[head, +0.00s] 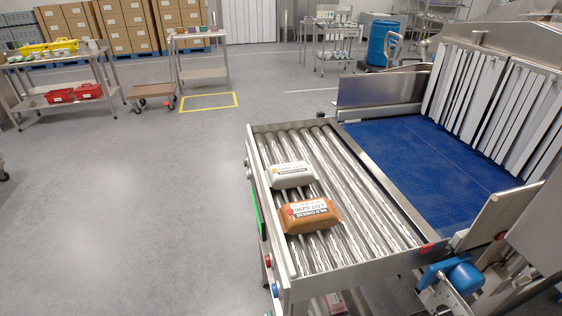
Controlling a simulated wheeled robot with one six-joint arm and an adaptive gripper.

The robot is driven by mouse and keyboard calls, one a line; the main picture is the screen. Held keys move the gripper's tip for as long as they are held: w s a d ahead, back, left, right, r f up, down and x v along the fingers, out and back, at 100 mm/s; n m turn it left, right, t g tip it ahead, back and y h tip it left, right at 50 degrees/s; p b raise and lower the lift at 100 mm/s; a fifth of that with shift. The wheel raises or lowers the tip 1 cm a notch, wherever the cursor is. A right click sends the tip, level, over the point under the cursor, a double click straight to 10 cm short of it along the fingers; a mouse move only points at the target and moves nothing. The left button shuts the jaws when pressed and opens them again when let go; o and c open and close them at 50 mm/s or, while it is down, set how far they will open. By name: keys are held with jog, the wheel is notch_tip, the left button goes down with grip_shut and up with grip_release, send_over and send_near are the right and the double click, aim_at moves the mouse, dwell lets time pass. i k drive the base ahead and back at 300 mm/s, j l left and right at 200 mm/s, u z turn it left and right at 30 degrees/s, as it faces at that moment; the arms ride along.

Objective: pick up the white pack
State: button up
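The white pack (291,174) lies on the roller conveyor (362,215), near its left side rail. It is a small rounded pack with a label on top. An orange-brown pack (310,216) with a white label reading "LOT" lies just in front of it, close to it or touching; I cannot tell which. Both packs rest on the metal rollers. My gripper is not in view.
A blue belt (420,160) runs right of the rollers toward hanging strip curtains (490,100). A metal rail borders the rollers. Open grey floor (150,220) lies to the left. A shelf table (60,75) with red bins stands at the back left.

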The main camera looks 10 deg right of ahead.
aim_at(290, 174)
jog(key=i+j+z, duration=0.15)
jog(key=j+z, duration=0.2)
jog(key=j, duration=1.6)
jog(key=k+j+z, duration=0.1)
jog(key=j+z, duration=0.2)
jog(key=j, duration=1.6)
